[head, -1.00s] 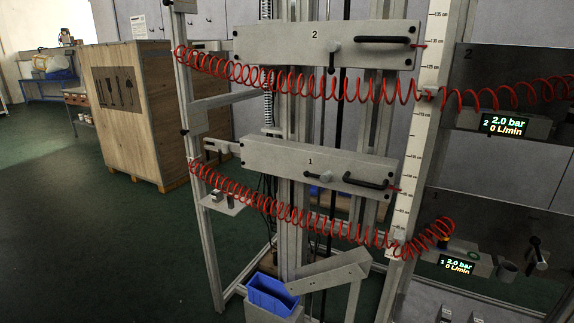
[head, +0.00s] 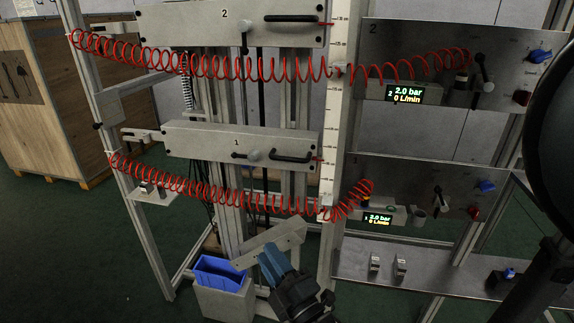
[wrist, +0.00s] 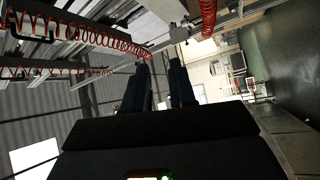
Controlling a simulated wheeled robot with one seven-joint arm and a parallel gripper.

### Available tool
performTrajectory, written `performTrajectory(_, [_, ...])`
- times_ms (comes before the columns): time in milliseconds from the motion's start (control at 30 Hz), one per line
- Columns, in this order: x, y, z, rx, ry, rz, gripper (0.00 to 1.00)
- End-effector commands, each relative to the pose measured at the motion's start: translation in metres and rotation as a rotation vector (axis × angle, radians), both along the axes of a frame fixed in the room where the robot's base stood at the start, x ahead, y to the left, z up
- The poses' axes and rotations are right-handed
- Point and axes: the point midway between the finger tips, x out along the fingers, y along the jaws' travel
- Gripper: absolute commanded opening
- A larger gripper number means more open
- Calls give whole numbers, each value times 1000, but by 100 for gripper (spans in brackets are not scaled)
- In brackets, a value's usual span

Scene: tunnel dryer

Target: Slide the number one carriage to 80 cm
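The number one carriage (head: 215,141) is a pale metal plate marked "1" on the upright frame, below the similar number two carriage (head: 205,22). It bears a small clamp lever with a round knob (head: 254,155) and a black bar handle (head: 291,157). Its right end, with a red pointer, is beside the white vertical scale (head: 329,140); I cannot read the value there. My gripper (head: 268,254) is low in the head view, below the carriage and apart from it. In the wrist view its two dark fingers (wrist: 159,66) stand apart with nothing between them.
Red coiled hoses (head: 225,196) hang across the frame in front of the carriages. A blue bin (head: 222,275) and a tilted metal plate (head: 285,240) are below. Control panels (head: 405,180) with displays stand at the right. A wooden crate (head: 60,100) is at the left; green floor is open there.

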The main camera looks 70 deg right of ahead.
Motion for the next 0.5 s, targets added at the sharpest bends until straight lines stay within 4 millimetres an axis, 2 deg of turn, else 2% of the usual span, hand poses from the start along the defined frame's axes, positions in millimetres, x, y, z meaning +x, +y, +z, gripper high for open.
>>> performTrajectory(33, [7, -28, 10, -82, 13, -76, 25])
performTrajectory(100, [12, -63, 19, -197, 52, -182, 25])
performTrajectory(200, [14, -110, 32, -340, 114, -326, 25])
performTrajectory(300, [12, -148, 45, -447, 172, -444, 25])
performTrajectory(400, [8, -172, 53, -515, 214, -524, 25])
performTrajectory(500, [6, -185, 58, -549, 239, -564, 25])
